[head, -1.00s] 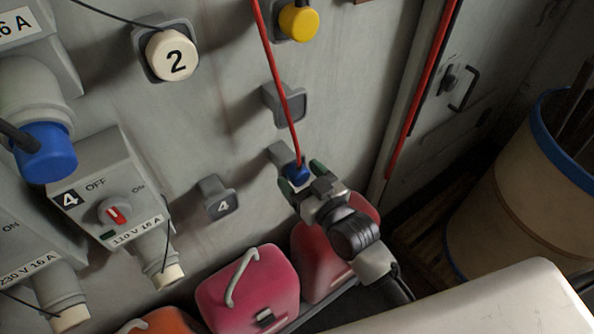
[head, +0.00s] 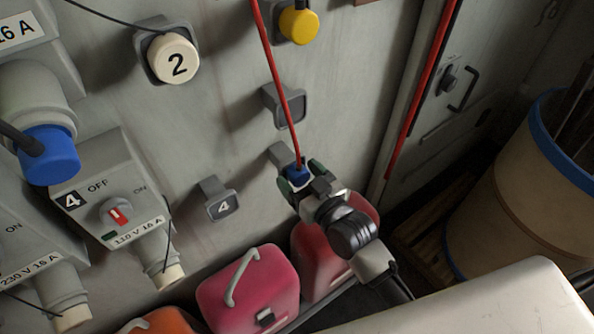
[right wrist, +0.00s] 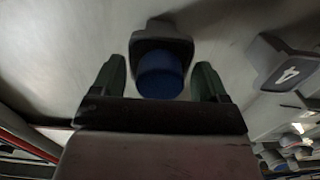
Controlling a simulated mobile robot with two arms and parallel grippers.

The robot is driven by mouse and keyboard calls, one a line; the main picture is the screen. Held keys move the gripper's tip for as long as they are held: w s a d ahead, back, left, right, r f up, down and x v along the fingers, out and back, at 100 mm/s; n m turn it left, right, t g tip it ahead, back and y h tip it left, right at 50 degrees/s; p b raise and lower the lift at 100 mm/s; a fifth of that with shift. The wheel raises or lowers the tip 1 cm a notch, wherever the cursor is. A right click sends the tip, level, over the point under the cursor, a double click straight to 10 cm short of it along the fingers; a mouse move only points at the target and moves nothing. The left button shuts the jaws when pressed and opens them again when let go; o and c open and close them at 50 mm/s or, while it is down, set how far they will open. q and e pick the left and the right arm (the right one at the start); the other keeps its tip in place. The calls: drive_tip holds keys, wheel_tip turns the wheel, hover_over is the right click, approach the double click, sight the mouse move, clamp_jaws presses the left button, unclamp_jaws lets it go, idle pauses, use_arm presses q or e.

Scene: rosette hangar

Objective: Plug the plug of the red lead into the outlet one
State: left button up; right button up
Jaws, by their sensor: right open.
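The red lead (head: 277,78) hangs down the wall to a blue plug (head: 298,173), which sits at a grey wall holder (head: 279,155). In the right wrist view the blue plug (right wrist: 160,76) is between the two green fingers, with a gap on each side. My right gripper (head: 298,182) is open around the plug; it also shows in the right wrist view (right wrist: 160,82). My left gripper is not in view. I see no outlet marked one; a blue plug (head: 50,155) on a dark cable sits in a grey socket at the left.
A box marked 4 (head: 106,200) with a red switch is at the left. A holder marked 4 (head: 221,204), an empty holder (head: 285,106), a cap marked 2 (head: 173,58) and a yellow plug (head: 299,25) are on the wall. Pink canisters (head: 248,289) stand below; a barrel (head: 508,205) is right.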

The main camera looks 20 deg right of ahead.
sight(303, 180)
idle(0.7)
drive_tip(key=c, duration=1.2)
drive_tip(key=shift+s+d+p, duration=0.1)
drive_tip(key=shift+s+p, duration=0.05)
drive_tip(key=shift+p, duration=0.15)
drive_tip(key=shift+p+v, duration=0.95)
drive_tip(key=shift+v, duration=1.9)
